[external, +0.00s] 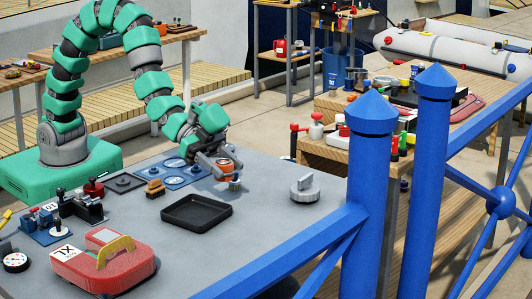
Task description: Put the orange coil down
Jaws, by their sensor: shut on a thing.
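The orange coil (226,167) is between the fingers of my gripper (228,174), above the grey tabletop (270,222). The gripper points down and to the right, and its fingers partly hide the coil. I cannot tell whether the coil touches the table. A black shallow tray (197,212) lies just in front of the gripper and looks empty. A blue panel with round marks (178,180) lies left of the gripper.
A grey knobbed disc (305,188) stands to the right. A small wooden brush-like block (154,188) is left of the tray. Blue posts (366,190) and rails border the right side. The tabletop between tray and disc is clear.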

